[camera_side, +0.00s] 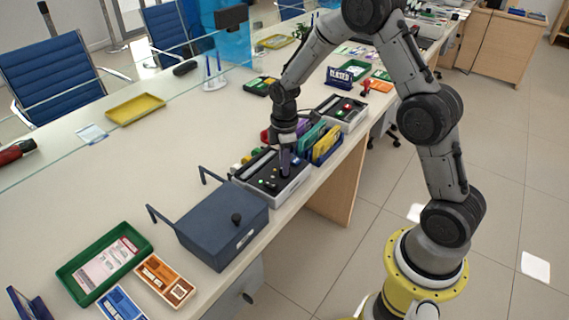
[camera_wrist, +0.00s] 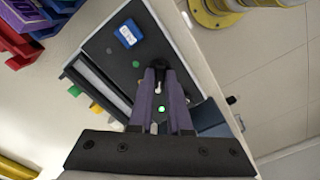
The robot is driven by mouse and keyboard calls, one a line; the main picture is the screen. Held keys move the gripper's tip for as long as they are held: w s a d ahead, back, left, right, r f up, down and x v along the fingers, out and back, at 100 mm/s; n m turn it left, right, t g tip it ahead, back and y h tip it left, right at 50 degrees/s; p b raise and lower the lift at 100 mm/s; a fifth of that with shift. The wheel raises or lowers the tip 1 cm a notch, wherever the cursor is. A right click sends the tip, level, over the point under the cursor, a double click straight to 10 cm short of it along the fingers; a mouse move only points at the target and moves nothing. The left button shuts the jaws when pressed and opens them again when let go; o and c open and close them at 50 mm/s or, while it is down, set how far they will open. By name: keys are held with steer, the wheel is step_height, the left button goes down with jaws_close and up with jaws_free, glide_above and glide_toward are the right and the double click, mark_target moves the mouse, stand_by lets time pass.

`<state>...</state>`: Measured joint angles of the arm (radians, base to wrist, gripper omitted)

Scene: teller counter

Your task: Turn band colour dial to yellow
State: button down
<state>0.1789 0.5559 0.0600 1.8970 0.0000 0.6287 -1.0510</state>
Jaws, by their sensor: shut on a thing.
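The banding machine (camera_side: 258,186) has a black top and a pale grey body, and stands on the counter. It also shows in the wrist view (camera_wrist: 100,42). My gripper (camera_side: 285,172) points down onto its top. In the wrist view the purple fingers of my gripper (camera_wrist: 160,75) are shut on a black dial (camera_wrist: 158,62), which they partly hide. A green light (camera_wrist: 162,109) glows between the fingers. A blue block with white marks (camera_wrist: 127,34) sits on the panel. Which colour the dial points to cannot be told.
A dark blue box (camera_side: 222,228) with a black knob stands in front of the machine. Blue racks of coloured pads (camera_side: 327,146) are close behind it. A green tray (camera_side: 82,272) lies at the near left. The left part of the counter is mostly clear.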

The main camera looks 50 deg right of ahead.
steer(key=shift+m, duration=0.3)
steer(key=m, duration=0.9)
steer(key=shift+r, duration=0.1)
stand_by(0.4)
steer(key=c, duration=0.9)
jaws_free()
steer(key=shift+o, duration=0.2)
step_height(320, 180, up, 14)
